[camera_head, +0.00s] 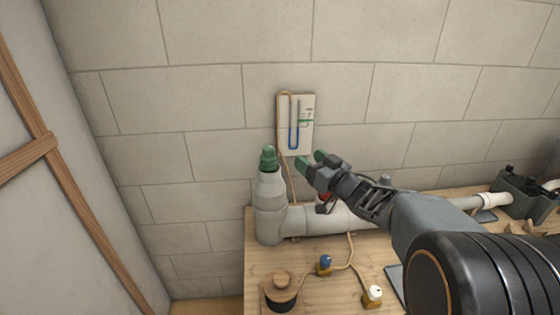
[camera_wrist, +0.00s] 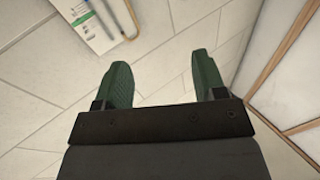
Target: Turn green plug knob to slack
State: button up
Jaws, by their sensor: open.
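The green plug knob (camera_head: 268,158) sits on top of the upright grey pipe fitting (camera_head: 270,195) at the left end of the bench. My gripper (camera_head: 312,160) is to the right of the knob, at about the same height in the picture, and apart from it. Its two green fingers are spread and empty; they also show in the wrist view (camera_wrist: 162,80), with only wall between them. The knob is not visible in the wrist view.
A white wall panel with a blue tube gauge (camera_head: 307,125) hangs behind my gripper. The grey pipe (camera_head: 325,219) runs right along the wooden bench (camera_head: 315,285). A round dark pot (camera_head: 281,292), a blue-topped piece (camera_head: 325,264) and a white-topped piece (camera_head: 373,295) stand in front.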

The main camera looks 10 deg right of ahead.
jog(key=w+d+f+m+g+h+b, duration=0.1)
jog(key=d+f+m+h+b, duration=0.15)
jog(key=d+m+h, duration=0.6)
jog(key=w+d+f+m+h+b, duration=0.1)
jog(key=d+f+m+h, duration=0.35)
jog(key=m, duration=0.75)
jog(key=m+g+y, duration=0.2)
jog(key=m+y, duration=1.1)
jog(key=y, duration=0.2)
send_near(272, 150)
jog(key=x, duration=1.1)
jog(key=shift+w+a+p, duration=0.2)
jog(key=shift+w+p, duration=0.1)
jog(key=shift+p, duration=0.05)
